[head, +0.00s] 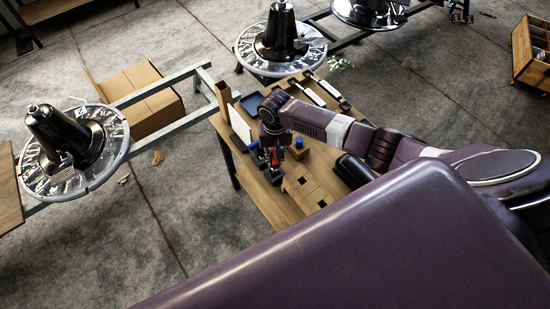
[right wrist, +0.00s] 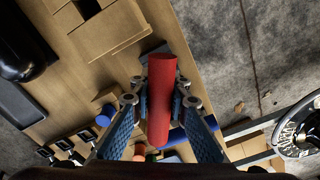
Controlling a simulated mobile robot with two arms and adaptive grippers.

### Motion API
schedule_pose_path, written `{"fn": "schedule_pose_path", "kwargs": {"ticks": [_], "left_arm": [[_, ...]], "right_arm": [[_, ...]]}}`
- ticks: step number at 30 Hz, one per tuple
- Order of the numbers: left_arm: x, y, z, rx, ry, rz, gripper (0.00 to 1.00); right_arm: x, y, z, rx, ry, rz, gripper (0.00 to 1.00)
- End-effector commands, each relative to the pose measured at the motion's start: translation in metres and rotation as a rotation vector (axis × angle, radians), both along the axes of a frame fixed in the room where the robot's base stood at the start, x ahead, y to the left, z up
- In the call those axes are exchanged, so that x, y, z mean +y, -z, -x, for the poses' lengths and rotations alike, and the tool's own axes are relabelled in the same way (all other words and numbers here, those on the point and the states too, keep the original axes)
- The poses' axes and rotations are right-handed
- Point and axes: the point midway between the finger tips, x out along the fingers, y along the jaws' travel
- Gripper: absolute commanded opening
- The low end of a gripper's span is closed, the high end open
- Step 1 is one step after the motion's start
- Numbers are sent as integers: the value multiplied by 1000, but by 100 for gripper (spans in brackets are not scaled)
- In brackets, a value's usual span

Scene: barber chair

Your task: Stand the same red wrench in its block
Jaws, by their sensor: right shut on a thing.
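The red wrench (head: 275,160) is held by my right gripper (head: 272,156) above the wooden table (head: 264,192). In the right wrist view, its red shaft (right wrist: 160,88) lies between the two blue-padded fingers of my right gripper (right wrist: 160,104), which is shut on it. A tan wooden block with dark slots (head: 304,181) is on the table to the right of and nearer than the gripper. It also shows in the right wrist view (right wrist: 118,30) at the upper left, apart from the wrench. My left gripper is not in view.
A small wooden piece with a blue top (head: 298,143) stands close right of the gripper. A blue tray (head: 252,104) and white-and-black tools (head: 308,91) lie at the table's far end. A black rounded object (head: 354,170) is at the right edge. The table's near left is bare.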

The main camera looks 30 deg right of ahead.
Motion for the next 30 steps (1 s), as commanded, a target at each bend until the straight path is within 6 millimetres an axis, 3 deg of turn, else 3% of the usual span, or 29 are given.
{"fn": "schedule_pose_path", "kwargs": {"ticks": [30], "left_arm": [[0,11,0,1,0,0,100]], "right_arm": [[0,20,-1,-1,0,-1,0]]}}
